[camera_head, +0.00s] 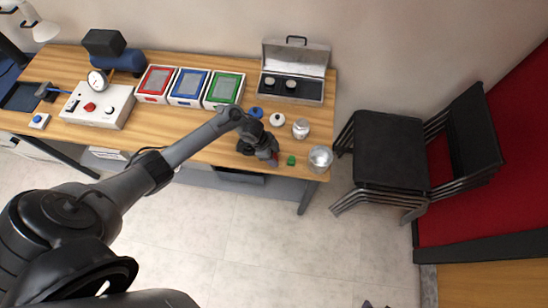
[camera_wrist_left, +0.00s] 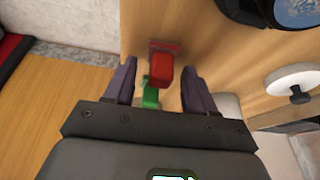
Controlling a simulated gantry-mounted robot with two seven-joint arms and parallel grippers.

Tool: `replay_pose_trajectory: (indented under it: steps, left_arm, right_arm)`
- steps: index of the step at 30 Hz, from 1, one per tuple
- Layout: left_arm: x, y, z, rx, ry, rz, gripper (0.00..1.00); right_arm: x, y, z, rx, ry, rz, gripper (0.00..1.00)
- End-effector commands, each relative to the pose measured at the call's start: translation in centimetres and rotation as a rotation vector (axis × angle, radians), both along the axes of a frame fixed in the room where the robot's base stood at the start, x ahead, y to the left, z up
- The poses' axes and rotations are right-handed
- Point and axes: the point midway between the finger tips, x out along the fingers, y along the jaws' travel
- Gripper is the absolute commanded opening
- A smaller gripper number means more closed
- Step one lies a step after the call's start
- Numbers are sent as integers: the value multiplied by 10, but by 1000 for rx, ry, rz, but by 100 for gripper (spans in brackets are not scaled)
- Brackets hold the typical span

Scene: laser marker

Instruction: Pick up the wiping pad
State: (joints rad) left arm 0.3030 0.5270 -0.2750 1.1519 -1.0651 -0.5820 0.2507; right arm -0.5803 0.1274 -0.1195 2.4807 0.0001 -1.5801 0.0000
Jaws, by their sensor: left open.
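My left gripper (camera_head: 271,158) is at the front edge of the wooden table, right of its middle. In the left wrist view its two dark fingers (camera_wrist_left: 158,85) are apart. A small red block (camera_wrist_left: 160,70) and a green piece (camera_wrist_left: 151,93) show in the gap between them; whether a finger touches either is unclear. In the head view a bit of red (camera_head: 274,163) shows at the fingertips, and a small green block (camera_head: 291,160) sits just to the right. I cannot tell for sure which piece is the wiping pad. My right gripper is not in view.
A glass jar (camera_head: 320,158), a lidded jar (camera_head: 301,128), a white round piece (camera_head: 277,119) and a blue one (camera_head: 256,112) stand close by. An open metal case (camera_head: 292,85) and red, blue and green trays (camera_head: 224,88) lie behind. Stacked chairs (camera_head: 390,150) stand to the right.

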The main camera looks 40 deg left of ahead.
Motion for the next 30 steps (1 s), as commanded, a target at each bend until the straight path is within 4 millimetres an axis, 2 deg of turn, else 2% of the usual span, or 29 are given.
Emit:
replay_pose_trajectory:
  steps: [8, 18, 19, 30]
  left_arm:
    - [1, -1, -2, 1, -1, 0, 55]
    - [1, 0, -2, 1, -1, 0, 3]
    - [1, 0, -2, 1, -1, 0, 1]
    - [1, 0, 3, 0, -2, 1, 0]
  right_arm:
    - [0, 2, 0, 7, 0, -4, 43]
    - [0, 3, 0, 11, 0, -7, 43]
    - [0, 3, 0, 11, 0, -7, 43]
    - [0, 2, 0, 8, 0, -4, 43]
